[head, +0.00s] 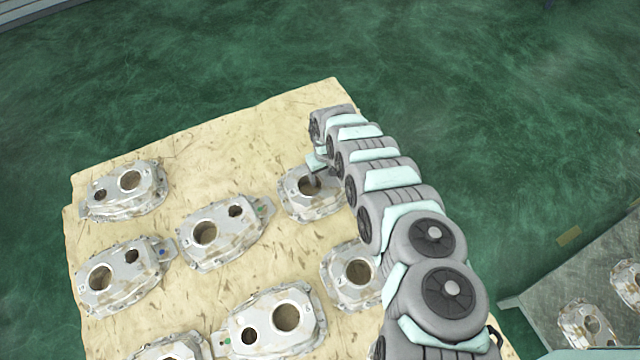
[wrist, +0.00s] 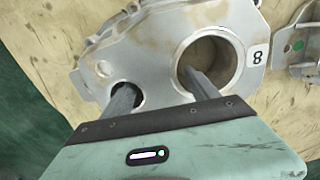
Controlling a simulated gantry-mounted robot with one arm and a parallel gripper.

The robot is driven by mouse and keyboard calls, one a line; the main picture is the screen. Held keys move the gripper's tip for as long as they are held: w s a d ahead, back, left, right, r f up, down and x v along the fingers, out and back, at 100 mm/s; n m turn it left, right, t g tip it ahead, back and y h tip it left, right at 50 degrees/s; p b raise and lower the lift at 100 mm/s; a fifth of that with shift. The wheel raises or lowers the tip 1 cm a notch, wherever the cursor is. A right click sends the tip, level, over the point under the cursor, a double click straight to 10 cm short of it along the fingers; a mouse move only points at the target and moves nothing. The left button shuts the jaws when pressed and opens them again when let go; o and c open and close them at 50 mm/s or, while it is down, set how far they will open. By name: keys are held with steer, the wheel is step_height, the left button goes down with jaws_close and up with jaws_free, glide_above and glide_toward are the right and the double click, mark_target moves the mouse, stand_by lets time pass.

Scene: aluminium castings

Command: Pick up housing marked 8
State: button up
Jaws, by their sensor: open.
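The housing marked 8 (wrist: 160,42) fills the upper middle of the wrist view, a grey casting with a large bore, a smaller hole and a white label with "8" at its right. In the head view this housing (head: 322,207) lies at the right of the board, partly hidden by my arm. My gripper (wrist: 160,92) is open, with one finger over or in the small hole and the other over or in the large bore; the depth of the fingertips cannot be told. In the head view my gripper (head: 314,180) is mostly hidden by the arm.
Several similar housings lie on the pale board (head: 200,150), including one close to the left (head: 222,232) and one nearer (head: 350,275). A grey surface with more castings (head: 585,322) is at lower right. The far part of the board is bare.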

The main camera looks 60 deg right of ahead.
steer(key=shift+c, duration=0.6)
jaws_close()
stand_by(0.4)
